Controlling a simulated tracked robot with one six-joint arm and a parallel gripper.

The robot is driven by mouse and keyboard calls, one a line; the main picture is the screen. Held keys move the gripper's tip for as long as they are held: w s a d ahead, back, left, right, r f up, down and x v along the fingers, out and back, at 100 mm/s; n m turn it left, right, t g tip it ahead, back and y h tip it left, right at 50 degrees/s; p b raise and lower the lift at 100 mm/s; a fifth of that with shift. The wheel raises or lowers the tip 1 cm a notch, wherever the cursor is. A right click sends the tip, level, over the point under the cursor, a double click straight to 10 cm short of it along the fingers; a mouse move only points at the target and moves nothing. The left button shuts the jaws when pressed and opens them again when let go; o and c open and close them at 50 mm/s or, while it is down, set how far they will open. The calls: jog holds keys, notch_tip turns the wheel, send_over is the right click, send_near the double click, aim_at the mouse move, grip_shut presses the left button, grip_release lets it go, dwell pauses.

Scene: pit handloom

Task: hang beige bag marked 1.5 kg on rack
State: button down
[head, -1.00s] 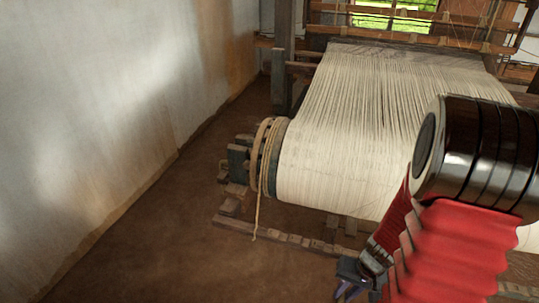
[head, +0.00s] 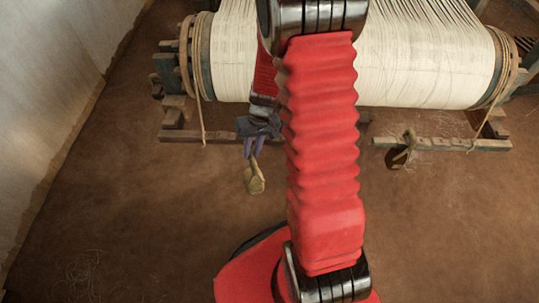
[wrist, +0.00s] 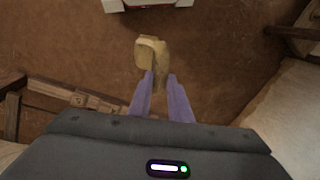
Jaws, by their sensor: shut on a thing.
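The beige bag (head: 255,178) hangs below my gripper (head: 251,150) in the head view, clear of the loom. My gripper's purple fingers are closed at the bag's narrow top. In the wrist view the bag (wrist: 151,53) shows just beyond the fingertips (wrist: 160,76). No weight mark can be read on it. Low wooden rails with notches or pegs lie under the loom, a left one (head: 180,138) and a right one (head: 450,144). I cannot tell for sure which is the rack.
The loom's cloth beam with pale warp (head: 430,65) lies behind my gripper. A brown looped thing (head: 403,150) hangs on the right rail. Ropes hang at both beam ends. A whitewashed wall (head: 50,90) stands at left. The brown earth floor in front is mostly clear.

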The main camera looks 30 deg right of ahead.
jog(key=w+a+n, duration=0.2)
jog(key=w+a, duration=0.5)
jog(key=a, duration=0.2)
jog(key=shift+w+a+n+g, duration=0.3)
jog(key=shift+w+a, duration=0.05)
jog(key=shift+w, duration=0.05)
jog(key=shift+f, duration=0.1)
